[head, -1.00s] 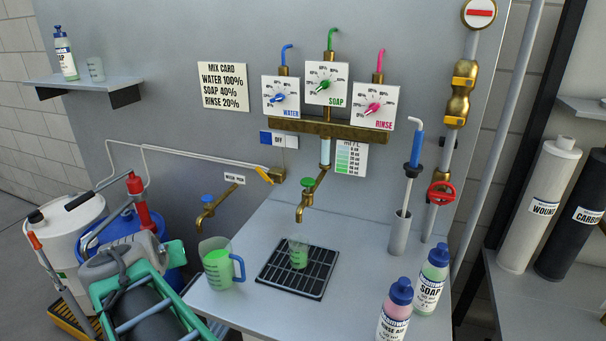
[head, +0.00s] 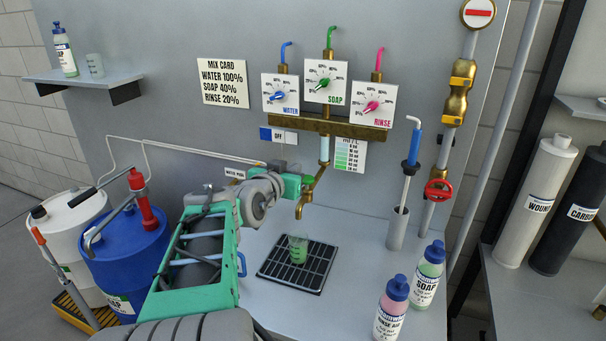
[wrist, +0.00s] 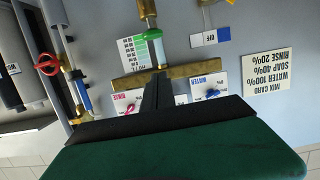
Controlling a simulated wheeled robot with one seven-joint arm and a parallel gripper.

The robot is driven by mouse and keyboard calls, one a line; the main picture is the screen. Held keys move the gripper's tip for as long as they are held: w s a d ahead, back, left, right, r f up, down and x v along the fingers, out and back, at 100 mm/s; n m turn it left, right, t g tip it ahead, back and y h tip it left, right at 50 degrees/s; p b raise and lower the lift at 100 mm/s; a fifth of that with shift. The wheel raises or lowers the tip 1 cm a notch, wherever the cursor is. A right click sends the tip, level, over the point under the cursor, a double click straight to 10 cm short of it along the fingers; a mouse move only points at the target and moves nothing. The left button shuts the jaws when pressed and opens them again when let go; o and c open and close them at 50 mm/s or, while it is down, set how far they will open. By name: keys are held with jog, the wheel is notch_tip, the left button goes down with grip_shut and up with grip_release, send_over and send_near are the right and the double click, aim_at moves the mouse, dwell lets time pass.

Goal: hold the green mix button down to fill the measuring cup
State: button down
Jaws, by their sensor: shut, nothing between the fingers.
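The brass mix tap (head: 305,200) juts from the wall panel. Its green button is hidden behind my gripper in the head view but shows in the wrist view (wrist: 152,35). My gripper (head: 306,181) is shut and empty, at the tap's top. In the wrist view, the closed fingertips (wrist: 158,73) point toward the button; whether they touch it I cannot tell. A small clear cup (head: 298,246) with green liquid stands upright on the black drain grate (head: 263,268), below the spout. No stream is clearly visible.
A blue jug handle (head: 241,264) shows beside my arm, the rest hidden. Soap (head: 428,275) and rinse aid (head: 391,308) bottles stand front right. A brush holder (head: 398,229) stands right of the tap. Dials (head: 325,82) sit above; blue (head: 130,245) and white drums stand left.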

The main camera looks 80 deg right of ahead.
jog(key=p, duration=0.2)
send_over(307, 180)
jog(key=a, duration=0.2)
jog(key=f, duration=0.3)
jog(key=f+p, duration=0.1)
jog(key=shift+w+d+f, duration=0.3)
jog(key=shift+w+f, duration=0.05)
jog(key=shift+f, duration=0.5)
